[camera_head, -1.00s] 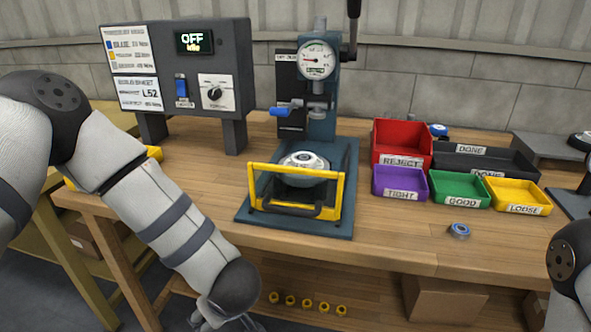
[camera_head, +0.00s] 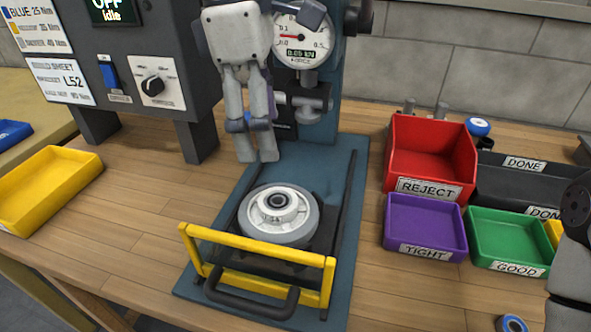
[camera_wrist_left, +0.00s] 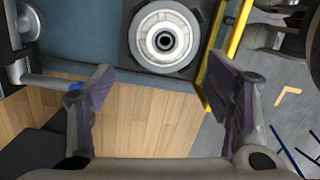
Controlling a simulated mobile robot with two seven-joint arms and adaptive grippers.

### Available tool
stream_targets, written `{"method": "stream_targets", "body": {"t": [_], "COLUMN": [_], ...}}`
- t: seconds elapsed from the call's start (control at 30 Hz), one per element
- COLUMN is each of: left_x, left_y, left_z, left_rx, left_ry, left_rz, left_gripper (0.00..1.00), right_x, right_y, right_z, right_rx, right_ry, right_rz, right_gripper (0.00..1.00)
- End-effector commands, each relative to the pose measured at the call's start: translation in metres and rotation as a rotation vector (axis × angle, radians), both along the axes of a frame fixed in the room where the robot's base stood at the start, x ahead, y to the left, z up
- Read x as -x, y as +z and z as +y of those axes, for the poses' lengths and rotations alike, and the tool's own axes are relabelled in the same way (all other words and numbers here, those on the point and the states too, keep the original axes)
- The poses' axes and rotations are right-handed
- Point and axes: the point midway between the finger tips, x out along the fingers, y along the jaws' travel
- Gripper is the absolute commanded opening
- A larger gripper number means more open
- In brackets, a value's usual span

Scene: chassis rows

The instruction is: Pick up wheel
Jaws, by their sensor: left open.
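The wheel (camera_head: 280,216), grey with a white hub and dark centre hole, lies flat on the dark carriage in the blue press base (camera_head: 345,210), behind the yellow guard bar (camera_head: 258,244). My left gripper (camera_head: 257,157) hangs in front of the press column, fingers down, above and behind the wheel and apart from it. In the left wrist view the wheel (camera_wrist_left: 164,38) shows beyond the fingertips of the open, empty left gripper (camera_wrist_left: 158,78). Only part of my right arm shows at the right edge; its gripper is out of view.
Red (camera_head: 432,150), purple (camera_head: 425,226) and green (camera_head: 505,240) bins stand right of the press, with a dark bin (camera_head: 520,185) behind. A yellow tray (camera_head: 45,190) is at left. A small blue-ringed part (camera_head: 511,323) lies at the front. The control box (camera_head: 150,60) reads Idle.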

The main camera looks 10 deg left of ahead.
Motion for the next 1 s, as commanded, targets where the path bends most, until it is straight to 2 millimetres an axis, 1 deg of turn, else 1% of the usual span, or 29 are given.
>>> {"method": "stream_targets", "body": {"t": [0.07,0.17,0.2,0.3,0.47,0.6,0.63,0.73,0.93,0.97,1.0], "left_x": [0.000,0.001,0.000,0.000,-0.001,-0.004,-0.004,-0.005,-0.005,-0.005,-0.005], "left_y": [-0.005,-0.027,-0.037,-0.057,-0.077,-0.106,-0.110,-0.120,-0.120,-0.120,-0.120], "left_z": [-0.001,-0.003,-0.004,-0.006,-0.009,-0.012,-0.013,-0.014,-0.015,-0.015,-0.014], "left_rx": [-0.001,-0.002,-0.003,-0.002,-0.003,-0.003,-0.002,-0.003,-0.001,-0.001,-0.001], "left_ry": [-0.002,-0.003,-0.002,-0.001,-0.001,-0.002,-0.001,-0.002,-0.001,-0.001,-0.001], "left_rz": [0.000,0.005,0.005,0.003,0.002,0.004,0.003,0.000,-0.003,-0.003,-0.003], "left_gripper": [0.72,0.72,0.72,0.72,0.72,0.72,0.72,0.72,0.72,0.68,0.59], "right_x": [0.002,0.005,0.006,0.008,0.009,0.012,0.013,0.013,0.013,0.013,0.013], "right_y": [0.000,-0.002,-0.002,-0.004,-0.006,-0.009,-0.009,-0.010,-0.010,-0.010,-0.010], "right_z": [0.000,0.000,0.000,0.000,0.000,0.000,0.000,0.000,0.000,0.000,0.000], "right_rx": [0.000,0.000,0.000,0.000,0.000,0.000,0.000,0.000,0.000,0.000,0.000], "right_ry": [0.000,0.000,0.000,0.000,0.000,0.000,0.000,0.000,0.000,0.000,0.000], "right_rz": [0.005,0.015,0.019,0.026,0.031,0.042,0.044,0.046,0.044,0.044,0.044], "right_gripper": [0.00,0.00,0.00,0.00,0.00,0.00,0.00,0.00,0.00,0.00,0.00]}}
